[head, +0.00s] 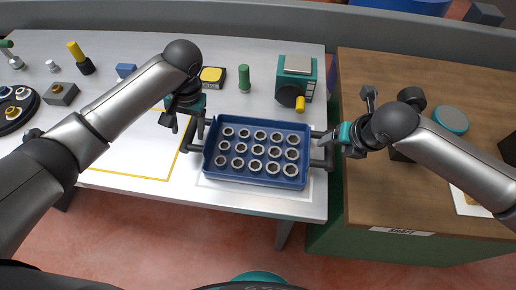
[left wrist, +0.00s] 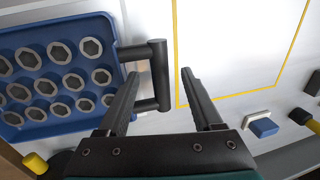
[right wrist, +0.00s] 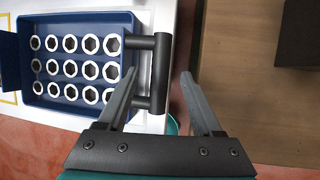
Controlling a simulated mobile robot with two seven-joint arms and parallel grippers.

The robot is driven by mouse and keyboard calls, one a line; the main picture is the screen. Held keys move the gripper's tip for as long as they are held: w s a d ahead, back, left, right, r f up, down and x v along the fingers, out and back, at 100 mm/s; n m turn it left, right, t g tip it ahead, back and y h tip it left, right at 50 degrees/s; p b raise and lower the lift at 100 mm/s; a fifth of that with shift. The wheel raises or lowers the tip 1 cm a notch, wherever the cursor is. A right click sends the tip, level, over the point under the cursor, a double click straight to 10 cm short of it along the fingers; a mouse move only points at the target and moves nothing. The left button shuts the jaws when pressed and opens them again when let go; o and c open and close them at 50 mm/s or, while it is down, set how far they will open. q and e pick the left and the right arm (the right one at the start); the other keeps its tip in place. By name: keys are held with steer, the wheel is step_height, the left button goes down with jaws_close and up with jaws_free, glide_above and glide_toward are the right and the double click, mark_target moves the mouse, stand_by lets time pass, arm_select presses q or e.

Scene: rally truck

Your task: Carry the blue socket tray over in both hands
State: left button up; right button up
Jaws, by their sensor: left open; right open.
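The blue socket tray (head: 257,179) lies on the white table, filled with rows of silver sockets and with a dark bar handle at each end. My left gripper (head: 183,120) is open and empty at the tray's left handle. In the left wrist view its fingers (left wrist: 158,90) are on either side of that handle (left wrist: 160,75). My right gripper (head: 338,142) is open at the right handle. In the right wrist view its fingers (right wrist: 160,88) are on either side of the right handle (right wrist: 160,75). Whether any finger touches a handle, I cannot tell.
A yellow-outlined area (head: 130,178) on the white table (head: 240,40) is left of the tray. Behind the tray stand a green cylinder (head: 244,78), a yellow-topped block (head: 212,75) and a teal device (head: 297,78). A wooden-topped cabinet (head: 385,215) adjoins on the right.

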mark_target(188, 135)
arm_select(q)
steer(key=shift+a+f, duration=0.25)
steer(key=shift+f, duration=0.85)
steer(key=shift+a+f, duration=0.2)
steer(key=shift+f, duration=0.9)
arm_select(e)
steer(key=shift+x, duration=2.25)
arm_select(q)
jaws_close()
arm_select(e)
jaws_close()
arm_select(q)
steer(key=shift+w+r, duration=0.15)
steer(key=shift+r, duration=0.05)
arm_select(e)
steer(key=shift+w+r, duration=0.1)
steer(key=shift+r, duration=0.15)
